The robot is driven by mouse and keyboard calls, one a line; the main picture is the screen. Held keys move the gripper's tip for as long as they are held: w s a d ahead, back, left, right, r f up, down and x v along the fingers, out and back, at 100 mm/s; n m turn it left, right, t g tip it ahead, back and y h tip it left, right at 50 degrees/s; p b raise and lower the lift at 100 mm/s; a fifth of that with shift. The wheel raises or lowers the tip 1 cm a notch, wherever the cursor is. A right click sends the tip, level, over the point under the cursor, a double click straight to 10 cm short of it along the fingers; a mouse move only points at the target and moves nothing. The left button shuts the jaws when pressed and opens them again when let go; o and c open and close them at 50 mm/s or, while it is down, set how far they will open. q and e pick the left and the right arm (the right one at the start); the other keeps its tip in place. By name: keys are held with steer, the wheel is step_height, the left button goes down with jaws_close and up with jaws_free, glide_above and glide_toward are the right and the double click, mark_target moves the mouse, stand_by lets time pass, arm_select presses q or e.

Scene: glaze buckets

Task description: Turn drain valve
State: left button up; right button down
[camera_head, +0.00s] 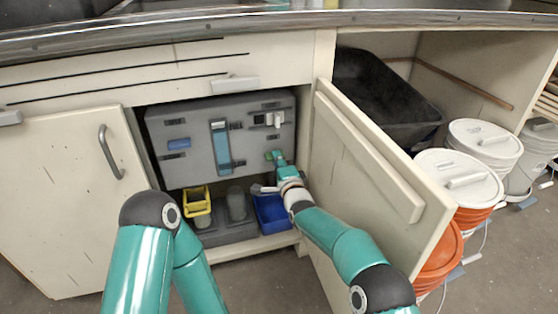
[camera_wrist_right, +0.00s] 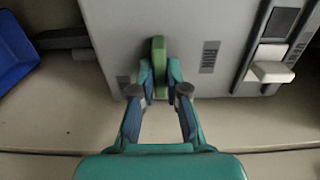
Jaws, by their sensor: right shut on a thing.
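The drain valve appears as a small green handle (camera_head: 268,156) low on the right side of the grey panel (camera_head: 192,160) inside the open cabinet. In the right wrist view the green handle (camera_wrist_right: 158,49) stands between my fingertips. My right gripper (camera_head: 277,157) is shut on it; it also shows in the right wrist view (camera_wrist_right: 160,76), with a finger on each side of the handle. The part of the handle between the fingers is partly hidden. My left arm shows at the lower left, but its gripper is not visible.
A blue bin (camera_head: 271,213) and a yellow bin (camera_head: 197,200) stand below the panel. The open cabinet door (camera_head: 364,180) is close to my right arm. A white switch (camera_wrist_right: 271,72) is on the panel. White-lidded buckets (camera_head: 460,177) stand at right.

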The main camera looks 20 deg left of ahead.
steer(key=shift+w+n, duration=0.1)
steer(key=shift+n, duration=0.2)
steer(key=shift+a+f+n, duration=0.1)
steer(key=shift+f+n, duration=0.05)
steer(key=shift+n, duration=2.75)
steer(key=shift+f+n, duration=0.1)
steer(key=shift+n, duration=2.8)
steer(key=shift+a+f+n, duration=0.1)
steer(key=shift+f+n, duration=0.05)
steer(key=shift+n, duration=2.75)
steer(key=shift+d+f, duration=0.1)
steer(key=c, duration=1.2)
jaws_free()
steer(key=shift+r, duration=0.3)
steer(key=shift+r, duration=0.1)
